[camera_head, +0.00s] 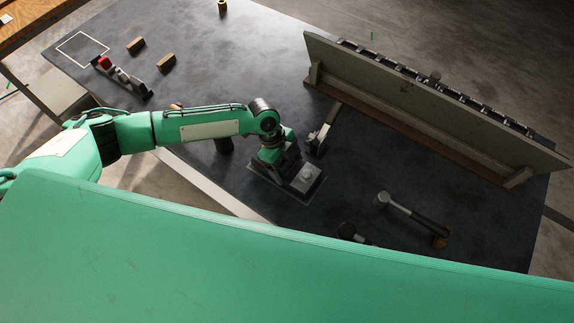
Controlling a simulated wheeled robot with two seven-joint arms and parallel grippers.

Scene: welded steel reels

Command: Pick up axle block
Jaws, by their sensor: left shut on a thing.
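My left arm reaches in from the left over the dark table. My left gripper (286,168) points down at the table's near middle and is shut on a grey block with a round knob on top, which looks like the axle block (308,179). The block sits at or just above a thin-outlined dark patch on the table; I cannot tell whether it touches the surface. The gripper hides its left part. My right gripper is not in view.
A long upright steel board (430,108) stands at the right, with a clamp-like tool (319,140) near the gripper. A hammer (412,215) lies at the right. Wooden blocks (136,45) and a red-ended tool (122,76) lie at the far left, near a white square outline (82,34).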

